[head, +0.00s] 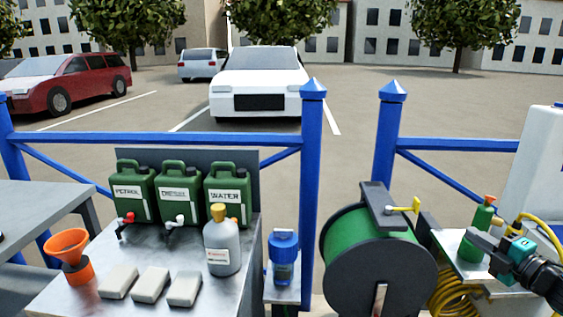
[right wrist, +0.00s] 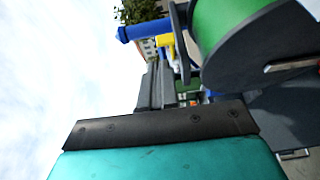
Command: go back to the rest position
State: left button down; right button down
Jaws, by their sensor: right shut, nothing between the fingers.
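My right gripper (head: 472,238) comes in from the right edge of the head view. Its dark fingers point left, in front of a small shelf and close to a green bottle (head: 477,226); I cannot tell if they touch. In the right wrist view the gripper (right wrist: 157,85) shows its fingers together with nothing between them. The green hose reel (head: 352,248) stands just left of it in the head view and fills the upper right of the right wrist view (right wrist: 225,22). My left gripper is not in view.
A metal bench (head: 75,292) holds green canisters (head: 180,192), a grey bottle (head: 222,250), an orange funnel (head: 68,246) and pale blocks (head: 150,285). A blue-lidded filter (head: 284,255) stands beside it. A yellow hose (head: 453,292) hangs near my right gripper. Blue railings (head: 200,139) run behind.

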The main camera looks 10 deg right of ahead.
jog(key=s+a+f+m+g, duration=0.1)
jog(key=s+a+f+m, duration=0.2)
jog(key=a+f, duration=0.3)
jog(key=s+a+f+m+g+h, duration=0.1)
jog(key=s+a+f+m, duration=0.2)
jog(key=a+f, duration=0.35)
jog(key=s+a+f+m+g, duration=0.1)
jog(key=s+a+f+m, duration=0.2)
jog(key=a+f, duration=0.3)
jog(key=s+a+f+m+g, duration=0.1)
jog(key=s+a+m+g, duration=0.1)
jog(key=s+a+m, duration=0.2)
jog(key=s+a+f+m+g, duration=0.1)
jog(key=s+a+m, duration=0.3)
jog(key=s+a, duration=0.4)
jog(key=a+f, duration=0.1)
jog(key=a, duration=0.4)
jog(key=shift+g, duration=0.4)
jog(key=shift+s+a, duration=0.1)
